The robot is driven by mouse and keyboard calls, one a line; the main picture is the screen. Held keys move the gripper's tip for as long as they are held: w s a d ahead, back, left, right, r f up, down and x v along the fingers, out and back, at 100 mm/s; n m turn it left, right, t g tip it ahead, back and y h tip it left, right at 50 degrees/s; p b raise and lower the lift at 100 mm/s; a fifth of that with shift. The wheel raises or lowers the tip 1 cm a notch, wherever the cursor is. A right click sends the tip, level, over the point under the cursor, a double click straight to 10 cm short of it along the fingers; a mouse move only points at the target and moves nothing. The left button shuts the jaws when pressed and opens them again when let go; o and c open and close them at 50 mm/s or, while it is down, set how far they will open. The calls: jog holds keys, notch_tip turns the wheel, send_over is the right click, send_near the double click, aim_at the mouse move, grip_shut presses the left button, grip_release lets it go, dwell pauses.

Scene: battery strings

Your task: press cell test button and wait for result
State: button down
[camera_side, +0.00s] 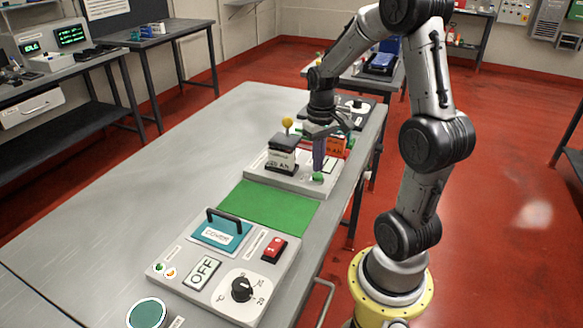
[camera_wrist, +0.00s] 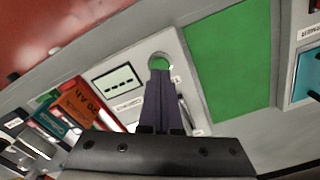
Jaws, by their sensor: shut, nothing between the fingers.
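The green round button (camera_side: 318,177) sits at the near right corner of the light grey cell test station (camera_side: 288,183). It also shows in the wrist view (camera_wrist: 157,58), partly hidden by my fingertips. My gripper (camera_side: 318,168) points down, shut and empty, with its tips right at the button. I cannot tell whether they touch it. In the wrist view, the station's small display (camera_wrist: 118,91) shows a row of dashes.
A green mat (camera_side: 268,207) lies clear in front of the station. Nearer is a grey panel with a teal cover (camera_side: 222,232), an OFF sign (camera_side: 202,273), a red switch (camera_side: 274,249) and a black dial (camera_side: 242,289). The table's left side (camera_side: 150,190) is free.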

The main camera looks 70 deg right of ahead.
jog(key=shift+f, duration=1.1)
jog(key=shift+r, duration=3)
